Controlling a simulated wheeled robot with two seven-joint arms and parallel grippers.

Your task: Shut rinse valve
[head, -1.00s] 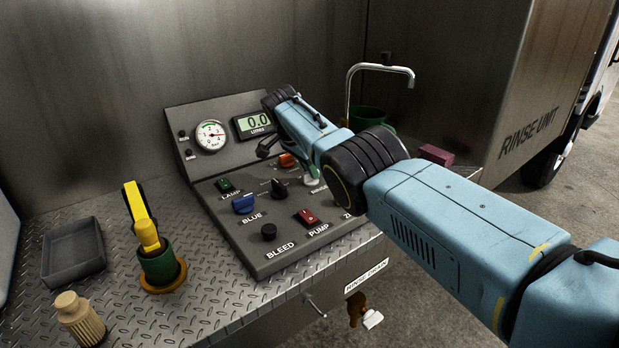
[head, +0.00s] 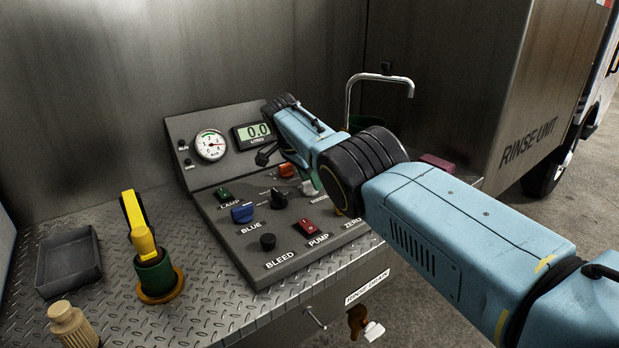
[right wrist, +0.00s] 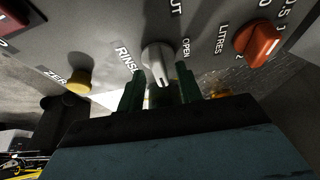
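The rinse valve is a white knob (right wrist: 157,56) on the control panel, beside the words RINSE and OPEN in the right wrist view. Its ridge points toward the lower edge of that view. It also shows partly in the head view (head: 307,187), under my right arm. My right gripper (right wrist: 160,76) is open, with one green finger on each side of the knob. Gaps show between the fingers and the knob, and nothing is gripped. In the head view my right forearm covers most of this gripper. My left gripper is not in view.
Nearby are an orange knob (right wrist: 257,42), a yellow knob (right wrist: 79,80) and a red pump switch (head: 307,227). A yellow-handled tool in a green cup (head: 154,272), a grey tray (head: 69,261) and a beige fitting (head: 72,325) stand left. A curved tap (head: 378,78) rises behind my arm.

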